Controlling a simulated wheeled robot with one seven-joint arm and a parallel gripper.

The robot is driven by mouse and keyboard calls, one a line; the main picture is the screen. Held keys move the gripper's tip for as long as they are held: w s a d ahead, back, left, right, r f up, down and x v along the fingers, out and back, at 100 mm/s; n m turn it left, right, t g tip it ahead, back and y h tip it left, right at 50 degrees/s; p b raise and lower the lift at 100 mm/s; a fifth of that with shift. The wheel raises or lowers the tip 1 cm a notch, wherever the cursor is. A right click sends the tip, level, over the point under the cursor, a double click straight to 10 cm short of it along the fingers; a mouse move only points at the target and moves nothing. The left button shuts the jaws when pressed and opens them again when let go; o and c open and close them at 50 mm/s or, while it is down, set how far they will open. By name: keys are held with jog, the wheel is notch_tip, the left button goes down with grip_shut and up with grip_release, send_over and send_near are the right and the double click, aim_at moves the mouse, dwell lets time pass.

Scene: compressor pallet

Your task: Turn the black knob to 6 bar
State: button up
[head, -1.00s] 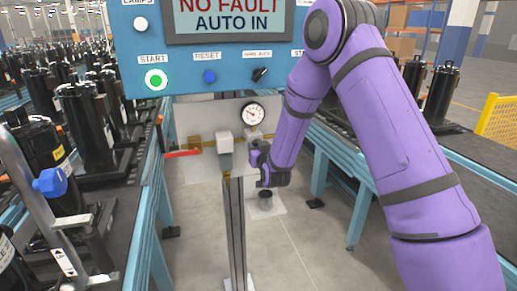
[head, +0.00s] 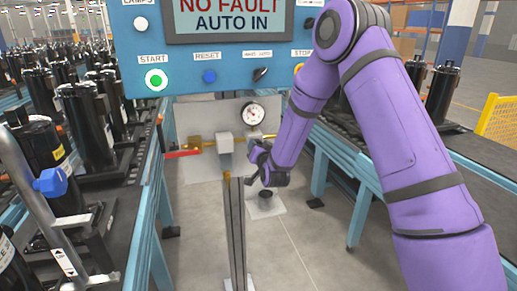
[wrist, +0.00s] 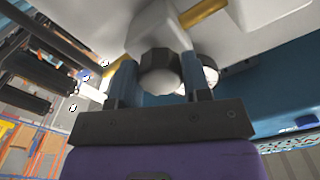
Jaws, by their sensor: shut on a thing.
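The black knob (wrist: 160,72) sits under the pale regulator body in the wrist view, between the two fingers of my gripper (wrist: 158,84). My gripper is shut on it, one finger on each side. In the head view my gripper (head: 252,180) is below and right of the pale regulator block (head: 224,143), and the knob cannot be made out there. The round white pressure gauge (head: 253,113) is above my gripper on the grey panel. Its dial is too small to read surely.
A blue control panel (head: 205,83) with buttons and a "NO FAULT AUTO IN" screen hangs above. A brass pipe and a red lever (head: 183,154) are left of the regulator. A grey post (head: 237,235) stands in front. Conveyors with black compressors flank both sides.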

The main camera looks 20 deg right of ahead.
jog(key=m, duration=0.4)
jog(key=shift+m, duration=0.4)
jog(key=m, duration=0.4)
jog(key=shift+m, duration=0.3)
jog(key=m, duration=0.4)
jog(key=shift+m, duration=2.4)
jog(key=shift+r, duration=0.1)
jog(key=o, duration=0.9)
jog(key=shift+s, duration=0.15)
jog(key=s, duration=1)
jog(key=shift+s, duration=0.3)
